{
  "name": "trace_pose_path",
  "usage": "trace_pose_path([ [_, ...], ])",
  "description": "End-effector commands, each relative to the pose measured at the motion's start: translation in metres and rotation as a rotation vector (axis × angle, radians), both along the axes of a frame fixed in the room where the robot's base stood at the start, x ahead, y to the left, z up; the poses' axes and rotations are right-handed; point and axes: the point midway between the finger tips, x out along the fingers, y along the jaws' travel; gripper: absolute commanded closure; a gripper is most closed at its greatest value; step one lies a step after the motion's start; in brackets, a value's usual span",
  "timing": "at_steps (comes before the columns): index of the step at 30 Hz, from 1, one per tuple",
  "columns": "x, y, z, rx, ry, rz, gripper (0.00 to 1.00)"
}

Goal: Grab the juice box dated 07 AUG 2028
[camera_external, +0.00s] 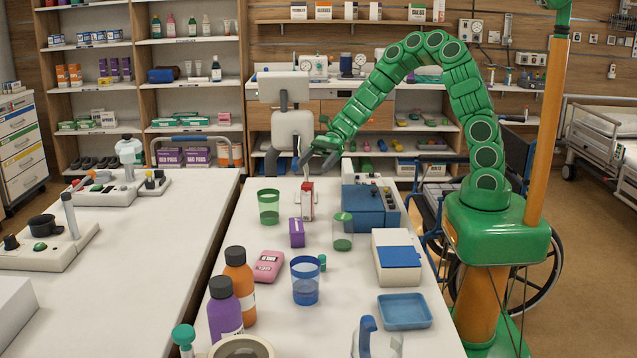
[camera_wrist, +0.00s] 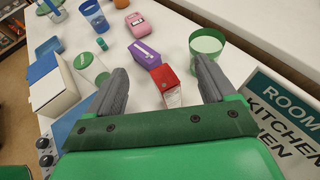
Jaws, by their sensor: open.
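A red and white box (camera_external: 308,203) stands upright on the table below my gripper (camera_external: 313,160). In the wrist view the same box (camera_wrist: 169,89) lies between my two grey fingers (camera_wrist: 160,66), nearer the camera than the other boxes. My gripper is open, with nothing held. A purple box (camera_external: 297,233) stands just in front of the red one; it also shows in the wrist view (camera_wrist: 145,55). A pink box (camera_external: 268,266) lies further forward, also in the wrist view (camera_wrist: 138,25). No date is readable on any box, so I cannot tell which is dated 07 AUG 2028.
A green cup (camera_external: 269,207) stands left of the red box. A clear green-tinted cup (camera_external: 342,232) and a blue device (camera_external: 370,210) stand to its right. A blue cup (camera_external: 305,282), bottles (camera_external: 239,283) and a blue tray (camera_external: 405,311) are nearer the front.

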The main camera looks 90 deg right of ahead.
Motion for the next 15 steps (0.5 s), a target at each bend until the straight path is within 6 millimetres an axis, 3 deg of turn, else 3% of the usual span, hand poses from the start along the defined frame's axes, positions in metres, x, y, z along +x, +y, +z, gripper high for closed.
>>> trace_pose_path([
  [9, -0.001, 0.001, -0.038, 0.002, 0.002, 0.002, 0.16],
  [15, 0.000, 0.001, -0.051, 0.002, -0.001, 0.002, 0.16],
])
